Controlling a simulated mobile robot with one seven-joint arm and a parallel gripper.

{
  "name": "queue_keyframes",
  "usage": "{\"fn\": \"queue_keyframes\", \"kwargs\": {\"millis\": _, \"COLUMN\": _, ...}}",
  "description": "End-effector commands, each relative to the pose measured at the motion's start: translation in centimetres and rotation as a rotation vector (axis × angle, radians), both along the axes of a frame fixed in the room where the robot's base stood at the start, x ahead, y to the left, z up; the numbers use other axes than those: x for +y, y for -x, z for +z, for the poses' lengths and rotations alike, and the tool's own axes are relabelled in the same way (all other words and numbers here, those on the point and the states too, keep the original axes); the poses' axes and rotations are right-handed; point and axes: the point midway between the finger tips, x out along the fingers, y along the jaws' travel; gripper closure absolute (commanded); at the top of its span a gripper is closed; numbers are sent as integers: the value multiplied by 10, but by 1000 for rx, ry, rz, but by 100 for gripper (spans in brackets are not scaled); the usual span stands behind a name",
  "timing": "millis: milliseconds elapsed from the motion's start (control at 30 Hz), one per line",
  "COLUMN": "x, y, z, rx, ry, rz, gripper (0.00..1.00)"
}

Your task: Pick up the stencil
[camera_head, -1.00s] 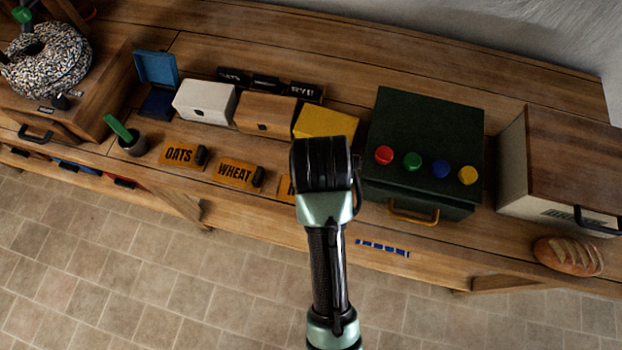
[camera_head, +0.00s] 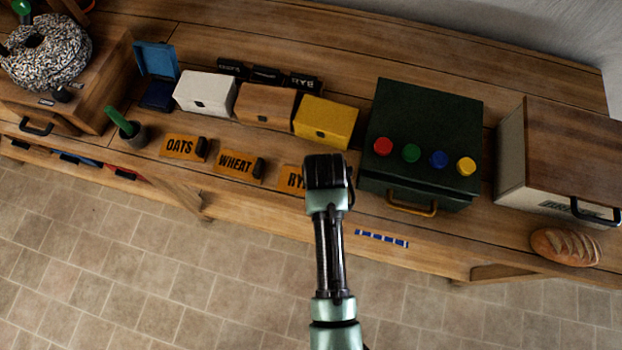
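Three orange stencil plates with black lettering lie in a row near the bench's front edge: the OATS stencil (camera_head: 180,147), the WHEAT stencil (camera_head: 236,163) and the RYE stencil (camera_head: 289,177). The OATS and WHEAT plates each show a black grip at their right end. My gripper (camera_head: 326,168) is over the right part of the RYE stencil and hides that end, including any grip there. I see the gripper from behind and above. Its fingertips are hidden, so I cannot tell whether it is open or touching the plate.
Behind the stencils stand a blue open box (camera_head: 158,75), a white box (camera_head: 204,92), a wooden box (camera_head: 263,103) and a yellow box (camera_head: 326,121). A dark green box (camera_head: 425,120) with coloured knobs stands close right of my gripper. A bread loaf (camera_head: 565,247) lies far right.

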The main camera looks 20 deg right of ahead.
Motion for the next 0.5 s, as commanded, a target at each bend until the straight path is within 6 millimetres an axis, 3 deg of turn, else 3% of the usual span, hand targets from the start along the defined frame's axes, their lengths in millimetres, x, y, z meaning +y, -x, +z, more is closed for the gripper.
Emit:
{"fn": "queue_keyframes", "kwargs": {"millis": 233, "x": 0, "y": -1, "z": -1, "rx": -1, "ry": 1, "rz": 0, "gripper": 45}}
{"fn": "queue_keyframes", "kwargs": {"millis": 500, "x": 0, "y": 0, "z": -1, "rx": 0, "ry": 0, "rz": 0, "gripper": 92}}
